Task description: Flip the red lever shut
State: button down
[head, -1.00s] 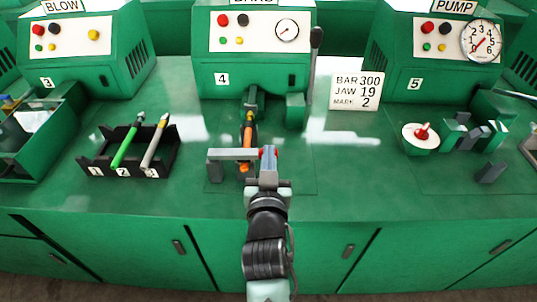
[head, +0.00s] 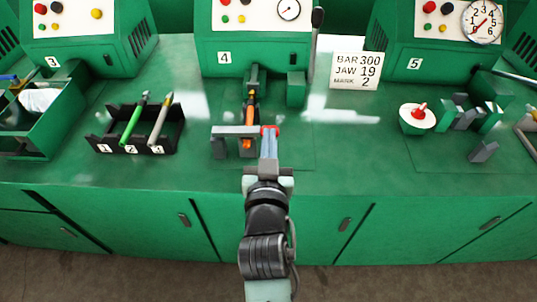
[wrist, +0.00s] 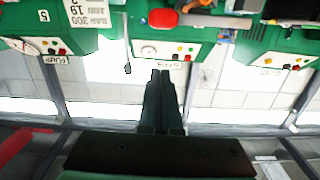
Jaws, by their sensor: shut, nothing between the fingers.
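The red end of the lever (head: 270,130) shows at the right end of a grey bar (head: 235,131) in front of machine 4. The bar lies crosswise by an orange and dark rod-like piece (head: 248,115). My gripper (head: 269,146) is shut and empty, its fingers just in front of the red end in the head view, partly covering it; contact cannot be told. In the wrist view the shut fingers (wrist: 161,76) stand apart from a red rounded piece (wrist: 163,17) and the grey bar beside it at the top edge.
A black rack (head: 165,140) with a green and a grey rod stands at left. A white dish with a red knob (head: 418,111) and grey blocks (head: 483,151) are at right. A dark-handled upright lever (head: 317,18) stands beside machine 4. The counter's front strip is clear.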

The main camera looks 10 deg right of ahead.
jog(key=shift+v, duration=2.4)
jog(key=w+a+r+t+y, duration=0.1)
jog(key=a+r+t, duration=0.15)
jog(key=r, duration=0.95)
jog(key=w+a+r+t, duration=0.1)
jog(key=r+t, duration=0.2)
jog(key=r, duration=0.9)
jog(key=s+a+r+n+t+y, duration=0.25)
jog(key=s+r, duration=0.35)
jog(key=r, duration=0.5)
jog(key=s+a+r+n+t+y, duration=0.1)
jog(key=s+a+r+t, duration=0.3)
jog(key=r, duration=0.7)
notch_tip(320, 180, up, 11)
jog(key=d+g+p, duration=0.1)
jog(key=p, duration=1.1)
jog(key=shift+d+f, duration=0.2)
jog(key=shift+d, duration=0.1)
